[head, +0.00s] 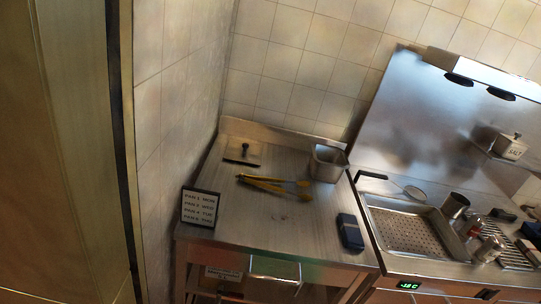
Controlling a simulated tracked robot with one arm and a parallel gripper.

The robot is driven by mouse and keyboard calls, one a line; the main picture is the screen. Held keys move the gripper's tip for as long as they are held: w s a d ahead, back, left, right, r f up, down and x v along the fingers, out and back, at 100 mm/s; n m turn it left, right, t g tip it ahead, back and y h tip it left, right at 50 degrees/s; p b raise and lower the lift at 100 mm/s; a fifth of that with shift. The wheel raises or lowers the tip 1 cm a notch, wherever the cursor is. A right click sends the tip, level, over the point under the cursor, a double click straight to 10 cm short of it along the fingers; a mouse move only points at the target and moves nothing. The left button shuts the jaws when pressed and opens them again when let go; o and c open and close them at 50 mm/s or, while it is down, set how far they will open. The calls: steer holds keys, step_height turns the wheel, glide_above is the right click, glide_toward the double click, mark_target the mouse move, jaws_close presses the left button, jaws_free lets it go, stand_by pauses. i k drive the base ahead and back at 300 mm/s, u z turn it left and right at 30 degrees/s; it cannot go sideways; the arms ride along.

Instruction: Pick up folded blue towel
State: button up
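A small dark blue folded bundle, which looks like the folded blue towel (350,232), lies flat on the steel counter (265,221) near its front right corner. It is close to the edge beside the fryer-like unit. Nothing covers it. My gripper does not show in the head view, so its state and its place relative to the towel cannot be seen.
A perforated steel basin (410,230) with shakers (488,249) is at right. A wall (175,110) bounds the left. Counter left of the towel is clear.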

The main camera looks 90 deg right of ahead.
mark_target(351, 232)
steer(key=z, duration=2.65)
steer(key=i, duration=0.6)
steer(key=k, duration=0.6)
steer(key=z, duration=0.15)
